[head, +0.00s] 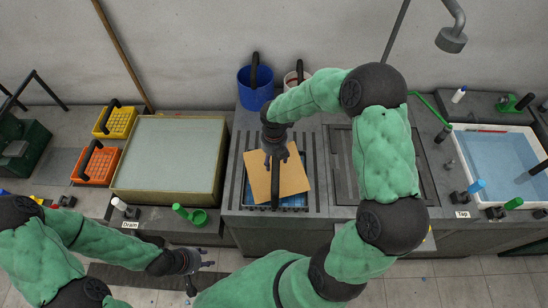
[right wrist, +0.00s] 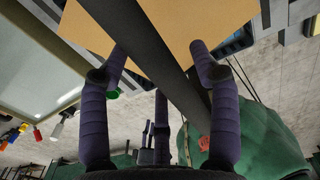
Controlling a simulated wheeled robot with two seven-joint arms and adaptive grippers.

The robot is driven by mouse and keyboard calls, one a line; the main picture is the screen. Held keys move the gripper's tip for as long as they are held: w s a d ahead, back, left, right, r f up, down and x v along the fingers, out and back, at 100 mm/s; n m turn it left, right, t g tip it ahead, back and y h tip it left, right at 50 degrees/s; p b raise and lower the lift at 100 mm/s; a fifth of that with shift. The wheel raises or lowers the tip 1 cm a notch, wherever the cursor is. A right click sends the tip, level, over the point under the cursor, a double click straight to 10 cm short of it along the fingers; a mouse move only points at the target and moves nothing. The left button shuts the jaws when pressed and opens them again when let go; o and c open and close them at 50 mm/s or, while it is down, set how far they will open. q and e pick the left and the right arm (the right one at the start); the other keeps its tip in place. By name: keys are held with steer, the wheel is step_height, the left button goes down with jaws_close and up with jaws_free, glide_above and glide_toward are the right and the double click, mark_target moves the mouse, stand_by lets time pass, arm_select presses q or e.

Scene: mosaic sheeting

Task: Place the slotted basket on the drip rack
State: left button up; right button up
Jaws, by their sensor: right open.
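A blue slotted basket (head: 296,203) shows at the middle of the counter, mostly hidden under a tan sheet (head: 292,176). Its black handle (head: 275,190) runs over the sheet. The basket is over the grooved drip rack (head: 233,190); I cannot tell whether it rests fully on it. My right gripper (head: 276,158) is open above the far part of the handle. In the right wrist view the black handle (right wrist: 150,60) passes between the open fingers (right wrist: 158,62), with the tan sheet (right wrist: 205,20) behind it. My left gripper (head: 203,263) is open and empty, low at the front, away from the basket.
A wide tray (head: 172,118) stands left of the rack, with yellow (head: 119,122) and orange (head: 97,165) baskets beyond it. A blue bucket (head: 254,92) stands behind. A second grooved panel (head: 343,170) and a water basin (head: 500,142) lie to the right.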

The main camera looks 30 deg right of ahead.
arm_select(q)
steer(key=shift+r+p, duration=0.5)
arm_select(e)
step_height(320, 180, up, 12)
arm_select(q)
steer(key=shift+s, duration=0.1)
arm_select(e)
steer(key=shift+s+f, duration=0.1)
